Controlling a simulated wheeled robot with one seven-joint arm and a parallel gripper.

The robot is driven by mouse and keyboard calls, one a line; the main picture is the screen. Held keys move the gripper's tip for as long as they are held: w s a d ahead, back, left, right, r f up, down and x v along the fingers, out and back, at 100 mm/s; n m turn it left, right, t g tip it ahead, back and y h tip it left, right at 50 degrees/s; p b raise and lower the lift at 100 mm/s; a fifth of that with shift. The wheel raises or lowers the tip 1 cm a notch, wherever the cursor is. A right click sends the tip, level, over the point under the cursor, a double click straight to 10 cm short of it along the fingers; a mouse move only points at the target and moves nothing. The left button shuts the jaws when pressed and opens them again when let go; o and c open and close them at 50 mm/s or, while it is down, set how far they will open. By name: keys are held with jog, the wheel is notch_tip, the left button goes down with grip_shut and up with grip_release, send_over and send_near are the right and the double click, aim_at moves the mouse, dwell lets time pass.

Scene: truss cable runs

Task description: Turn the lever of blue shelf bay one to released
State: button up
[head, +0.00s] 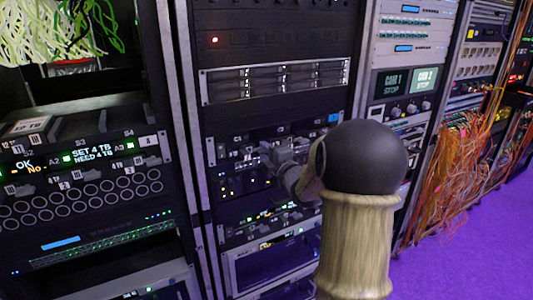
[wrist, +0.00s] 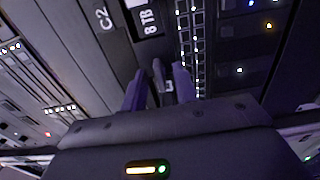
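The shelf with the blue tag (head: 333,118) is in the middle rack, with small labels that seem to read C1 (head: 237,140) and C2 along its front. My gripper (head: 268,152) is at this shelf's front, right of the C1 label. In the wrist view my gripper (wrist: 159,88) has its two fingers apart, with a dark narrow lever-like part (wrist: 158,72) between them. I see slim gaps beside that part. A label reading C2 (wrist: 103,19) and a plate reading 8 TB (wrist: 148,18) lie just beyond the fingers. The lever's setting is not clear.
A silver drive unit (head: 275,80) is above the shelf. Orange cables (head: 455,170) hang at the right. Purple floor (head: 460,265) is open at the lower right.

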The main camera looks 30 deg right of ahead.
jog(key=shift+c, duration=0.3)
grip_shut()
jog(key=shift+m, duration=0.4)
jog(key=m+p, duration=0.2)
jog(key=m, duration=1.5)
jog(key=shift+f, duration=0.1)
